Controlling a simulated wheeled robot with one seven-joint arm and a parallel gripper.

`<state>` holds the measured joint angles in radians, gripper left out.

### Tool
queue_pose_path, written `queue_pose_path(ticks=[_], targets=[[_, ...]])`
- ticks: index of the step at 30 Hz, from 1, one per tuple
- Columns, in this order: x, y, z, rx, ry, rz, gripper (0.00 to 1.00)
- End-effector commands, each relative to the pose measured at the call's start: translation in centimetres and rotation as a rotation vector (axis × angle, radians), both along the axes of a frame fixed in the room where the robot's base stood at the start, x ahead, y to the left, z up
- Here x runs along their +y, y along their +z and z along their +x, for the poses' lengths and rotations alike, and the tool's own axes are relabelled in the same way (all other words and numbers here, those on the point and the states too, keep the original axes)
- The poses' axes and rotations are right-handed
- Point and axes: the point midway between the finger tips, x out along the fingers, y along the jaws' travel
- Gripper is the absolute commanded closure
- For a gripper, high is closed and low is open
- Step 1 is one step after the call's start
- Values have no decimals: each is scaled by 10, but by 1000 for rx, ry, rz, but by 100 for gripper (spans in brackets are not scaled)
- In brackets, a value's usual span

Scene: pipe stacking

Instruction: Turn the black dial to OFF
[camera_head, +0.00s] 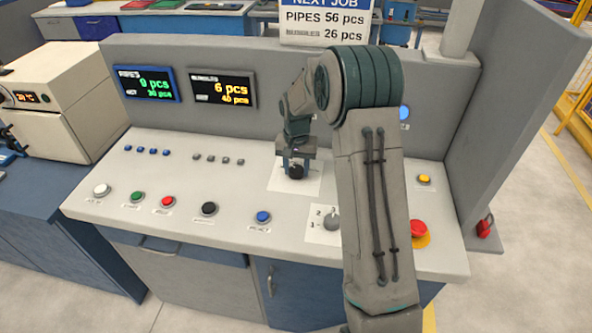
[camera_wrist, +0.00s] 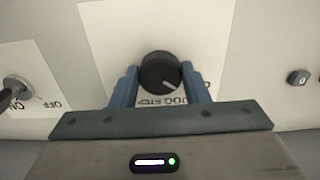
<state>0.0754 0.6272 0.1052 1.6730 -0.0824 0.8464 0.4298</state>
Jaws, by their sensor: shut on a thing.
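The black dial (camera_head: 296,172) sits on a white label plate on the sloped console, below my gripper (camera_head: 297,158). In the wrist view the round black dial (camera_wrist: 160,72) stands between the two blue fingers of my gripper (camera_wrist: 159,74), which are shut on its sides. A white pointer line on the dial points to the lower right of that view. The label plate (camera_wrist: 110,30) shows upside-down lettering that looks like JOG and STEP, partly covered by dial and fingers. I cannot see an OFF mark beside this dial.
In the wrist view a metal switch (camera_wrist: 17,86) with a black key stands left, labelled ON and OFF. A grey 1-2-3 knob (camera_head: 331,221), a blue button (camera_head: 263,217) and a red emergency button (camera_head: 419,229) are near my arm. A back panel (camera_head: 290,75) rises behind.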

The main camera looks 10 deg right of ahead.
Motion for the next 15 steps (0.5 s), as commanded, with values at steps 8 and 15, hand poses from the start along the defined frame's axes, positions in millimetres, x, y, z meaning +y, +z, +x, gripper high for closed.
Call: queue_pose_path(ticks=[8,15], targets=[[0,1,1,-3,115,0,82],[0,2,1,-4,146,0,82]])
